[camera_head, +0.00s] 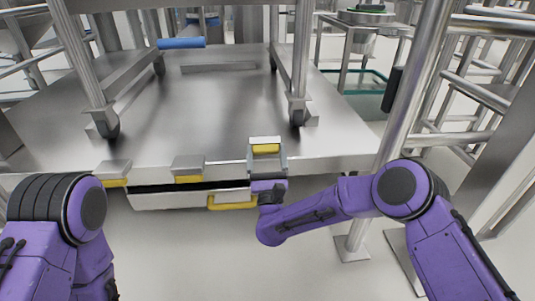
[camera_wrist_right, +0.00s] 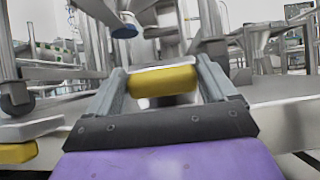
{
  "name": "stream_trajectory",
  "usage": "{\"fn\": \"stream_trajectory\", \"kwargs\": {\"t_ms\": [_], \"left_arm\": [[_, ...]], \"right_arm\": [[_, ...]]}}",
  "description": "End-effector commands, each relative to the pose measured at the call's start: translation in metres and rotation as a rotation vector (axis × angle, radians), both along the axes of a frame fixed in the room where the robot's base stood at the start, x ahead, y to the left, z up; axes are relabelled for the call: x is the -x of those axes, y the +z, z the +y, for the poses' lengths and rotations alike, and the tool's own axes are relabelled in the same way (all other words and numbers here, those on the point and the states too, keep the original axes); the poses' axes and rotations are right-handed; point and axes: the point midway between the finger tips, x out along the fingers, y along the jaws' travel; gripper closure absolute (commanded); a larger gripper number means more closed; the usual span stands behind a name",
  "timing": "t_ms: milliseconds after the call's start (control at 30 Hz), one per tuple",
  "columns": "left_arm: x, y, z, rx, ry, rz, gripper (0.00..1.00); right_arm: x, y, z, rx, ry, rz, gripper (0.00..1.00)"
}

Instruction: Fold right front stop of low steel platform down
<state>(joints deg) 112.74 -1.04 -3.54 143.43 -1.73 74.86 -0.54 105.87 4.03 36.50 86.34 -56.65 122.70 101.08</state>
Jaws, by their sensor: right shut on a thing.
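The low steel platform (camera_head: 205,130) fills the middle of the head view. Its right front stop, a metal plate with a yellow bar (camera_head: 266,148), stands at the front edge and sits higher than the two stops to its left. My right gripper (camera_head: 267,157) is at this stop. In the right wrist view the fingers (camera_wrist_right: 163,83) are on both sides of the yellow bar (camera_wrist_right: 163,80), shut on it, with a metal plate just beyond. The fingers partly hide the stop's base. My left arm shows at the lower left of the head view, but its gripper does not.
Two more stops, the left (camera_head: 114,173) and the middle (camera_head: 188,169), lie along the front edge. A yellow handle (camera_head: 232,202) is below the edge. A wheeled frame (camera_head: 296,75) stands on the platform. A steel post (camera_head: 412,85) rises close to my right arm.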

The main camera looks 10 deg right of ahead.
Motion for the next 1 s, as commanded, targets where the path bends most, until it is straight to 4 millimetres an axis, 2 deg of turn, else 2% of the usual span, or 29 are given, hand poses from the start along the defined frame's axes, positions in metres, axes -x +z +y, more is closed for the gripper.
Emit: {"fn": "stream_trajectory", "kwargs": {"t_ms": [500, 533, 567, 833, 1000], "left_arm": [[0.0, 0.0, 0.0, 0.001, 0.004, -0.003, 0.0], [0.0, 0.0, 0.0, 0.001, 0.004, -0.003, 0.0], [0.0, 0.0, 0.0, 0.001, 0.004, -0.003, 0.0], [0.0, 0.002, 0.0, -0.001, -0.004, 0.004, 0.0], [0.012, 0.006, 0.008, -0.031, -0.082, 0.091, 0.0]], "right_arm": [[0.001, -0.001, -0.001, 0.001, -0.002, -0.022, 0.7], [0.001, -0.001, -0.001, 0.001, -0.002, -0.022, 0.05], [0.001, -0.001, -0.001, 0.001, -0.002, -0.022, 0.0], [0.004, -0.003, 0.0, 0.002, 0.0, -0.02, 0.0], [0.031, -0.018, 0.001, 0.004, 0.004, -0.018, 0.0]]}}
